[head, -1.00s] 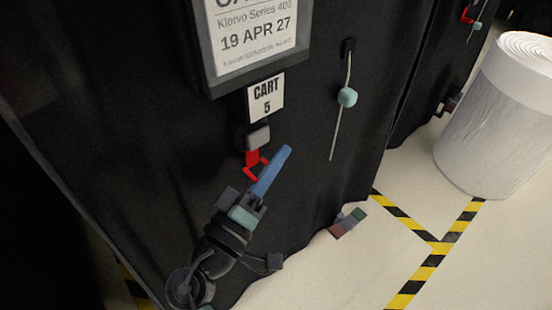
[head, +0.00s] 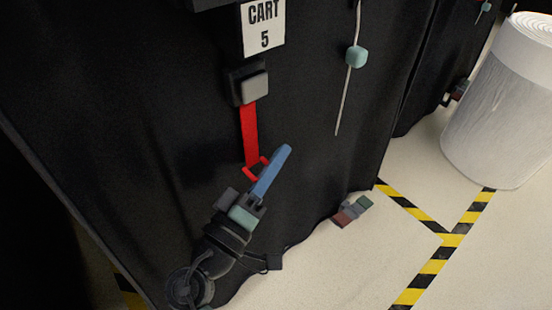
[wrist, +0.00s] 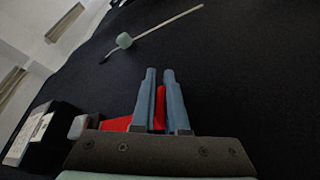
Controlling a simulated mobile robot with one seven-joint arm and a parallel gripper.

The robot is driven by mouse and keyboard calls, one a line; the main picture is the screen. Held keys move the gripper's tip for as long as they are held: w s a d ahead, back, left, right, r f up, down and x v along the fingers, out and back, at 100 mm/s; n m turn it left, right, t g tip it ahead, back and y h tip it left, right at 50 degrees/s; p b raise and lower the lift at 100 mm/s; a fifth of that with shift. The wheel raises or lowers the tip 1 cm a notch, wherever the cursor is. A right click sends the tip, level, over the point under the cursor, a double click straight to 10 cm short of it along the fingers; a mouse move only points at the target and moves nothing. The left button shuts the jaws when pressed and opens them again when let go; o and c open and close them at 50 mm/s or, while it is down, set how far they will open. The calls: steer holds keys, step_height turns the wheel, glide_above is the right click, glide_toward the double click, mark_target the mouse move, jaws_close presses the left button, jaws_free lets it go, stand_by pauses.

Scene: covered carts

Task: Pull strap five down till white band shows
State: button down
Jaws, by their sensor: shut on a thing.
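The red strap (head: 250,132) hangs from a grey buckle (head: 254,88) under the CART 5 sign (head: 263,28) on the black cover. A clear length of red shows below the buckle, and no white band is visible on it. The strap ends in a red loop (head: 254,167). My gripper (head: 284,150) is at the loop, its blue fingers shut on it. In the wrist view, red shows between the two blue fingers (wrist: 160,74), and the strap (wrist: 116,124) runs left toward the buckle (wrist: 77,127).
A pale cord with a teal bead (head: 356,56) hangs right of the strap. Small coloured blocks (head: 351,211) sit at the cover's lower edge. A large white roll (head: 500,110) stands on the floor at right, near yellow-black tape (head: 452,240).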

step_height(320, 180, down, 3)
steer(key=shift+r+b, duration=0.1)
steer(key=shift+b, duration=0.4)
steer(key=c, duration=0.9)
jaws_free()
steer(key=shift+r, duration=0.15)
steer(key=shift+s+a, duration=0.1)
steer(key=p+v, duration=0.3)
steer(key=v, duration=0.9)
steer(key=shift+s+a, duration=0.2)
steer(key=shift+s, duration=0.15)
